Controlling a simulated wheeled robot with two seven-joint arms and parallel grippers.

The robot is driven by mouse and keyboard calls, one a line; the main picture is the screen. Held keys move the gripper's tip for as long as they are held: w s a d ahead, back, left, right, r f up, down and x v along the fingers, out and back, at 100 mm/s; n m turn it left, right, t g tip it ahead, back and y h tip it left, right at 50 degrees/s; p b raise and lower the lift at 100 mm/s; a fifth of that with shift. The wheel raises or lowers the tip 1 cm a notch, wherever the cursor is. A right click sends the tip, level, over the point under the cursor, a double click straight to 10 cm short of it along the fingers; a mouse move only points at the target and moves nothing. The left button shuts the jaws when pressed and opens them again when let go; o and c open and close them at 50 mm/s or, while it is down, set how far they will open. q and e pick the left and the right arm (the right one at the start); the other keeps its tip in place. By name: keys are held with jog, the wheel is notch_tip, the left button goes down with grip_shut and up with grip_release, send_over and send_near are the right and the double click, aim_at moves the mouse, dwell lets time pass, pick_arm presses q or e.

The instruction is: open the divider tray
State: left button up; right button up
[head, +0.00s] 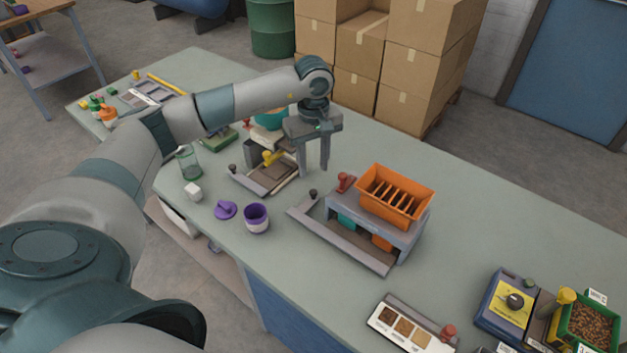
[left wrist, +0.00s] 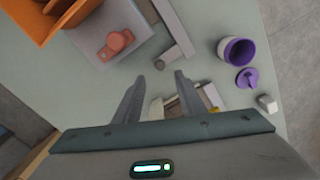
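An orange bin with upright dividers (head: 397,195), which looks like the divider tray, sits on a grey housing (head: 415,232). Its corner shows at top left in the left wrist view (left wrist: 40,15). A red handle (head: 345,182) stands on the housing's left end; it also shows in the left wrist view (left wrist: 115,43). A long grey rail (head: 345,243) runs along the housing's front. My left gripper (head: 313,170) points down above the table, left of the housing and apart from the red handle. Its fingers are spread with nothing between them (left wrist: 158,92). My right gripper is out of view.
A low tray fixture (head: 268,178) with a yellow knob lies left of the gripper. A purple cup (head: 257,218), purple lid (head: 225,210), white cube (head: 193,191) and glass beaker (head: 188,163) stand nearby. A sample strip (head: 405,328) lies in front.

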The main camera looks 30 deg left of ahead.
aim_at(314, 191)
pick_arm(q)
notch_tip(314, 191, down, 7)
jog(key=shift+r+p, duration=0.2)
jog(key=shift+p, duration=0.95)
jog(key=shift+f, duration=0.75)
grip_shut()
